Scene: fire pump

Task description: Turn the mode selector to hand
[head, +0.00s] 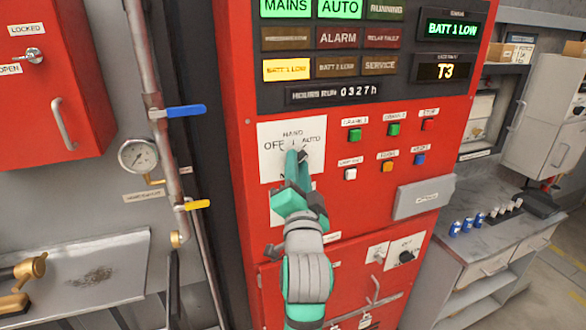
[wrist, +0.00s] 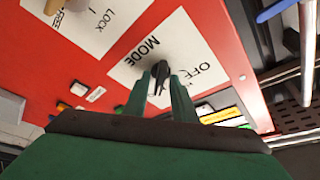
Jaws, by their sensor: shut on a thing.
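The mode selector is a small black knob (wrist: 160,70) on a white plate (head: 268,168) on the red pump panel. In the head view the plate reads OFF at left, HAND at top and AUTO at right. In the wrist view MODE and OFF show on it. My gripper (head: 296,160) is at the plate from below, its green fingers on either side of the knob. The wrist view shows the gripper (wrist: 160,80) shut on the knob. The fingers hide most of the knob in the head view, so I cannot tell its exact pointing.
The AUTO lamp (head: 340,9) and MAINS lamp (head: 286,8) are lit green; BATT 1 LOW (head: 287,70) is lit yellow. Push buttons (head: 393,130) sit right of the selector. A second plate marked LOCK (wrist: 105,20) is nearby. A pipe with a blue lever (head: 184,111) stands left.

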